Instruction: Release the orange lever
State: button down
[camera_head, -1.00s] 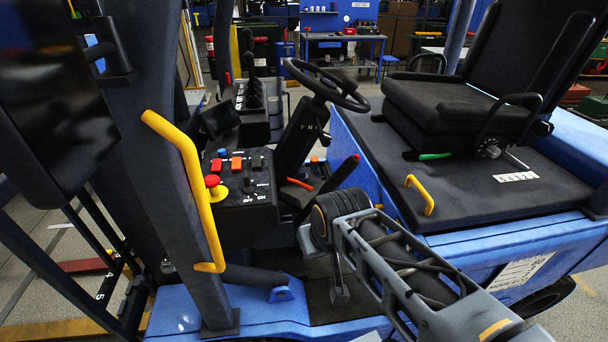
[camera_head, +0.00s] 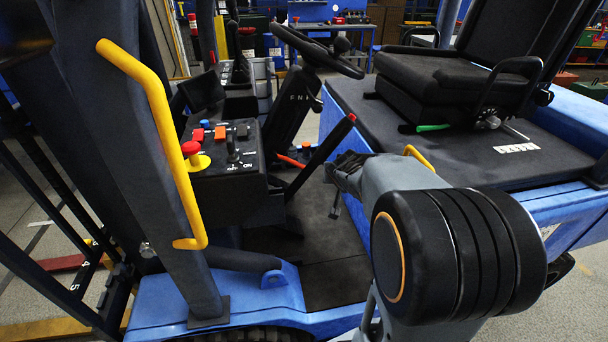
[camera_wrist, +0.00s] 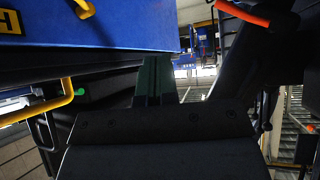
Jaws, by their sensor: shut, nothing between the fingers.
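The orange lever (camera_head: 290,161) is a slim bar low beside the steering column, right of the control box, in the head view. In the wrist view an orange bar (camera_wrist: 243,13) at the top right looks like this lever, running into a dark mount. My gripper (camera_head: 340,166) is to the right of the lever, apart from it, partly hidden by my own arm. In the wrist view my gripper's fingers (camera_wrist: 155,68) are together and empty, pointing up the picture, with the orange bar beyond to their right.
A black lever with a red tip (camera_head: 350,118) rises between the orange lever and the seat base. The control box (camera_head: 228,165) has a red mushroom button (camera_head: 190,148). The steering wheel (camera_head: 318,48) is above. A yellow grab rail (camera_head: 165,140) stands at left. The footwell floor (camera_head: 310,240) is open.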

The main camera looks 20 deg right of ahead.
aim_at(289, 160)
jog(key=w+f+m+t+y+b, duration=0.1)
jog(key=w+f+t+y+b, duration=0.1)
jog(key=w+t+y, duration=0.3)
jog(key=shift+w+b, duration=0.3)
jog(key=shift+w, duration=1.75)
jog(key=shift+a, duration=0.15)
jog(key=s+a+f+b+x, duration=0.1)
jog(key=f+b+x, duration=0.1)
jog(key=x, duration=1.1)
jog(key=shift+a+f+b, duration=0.2)
jog(key=shift+a+b, duration=0.2)
jog(key=shift+b, duration=0.45)
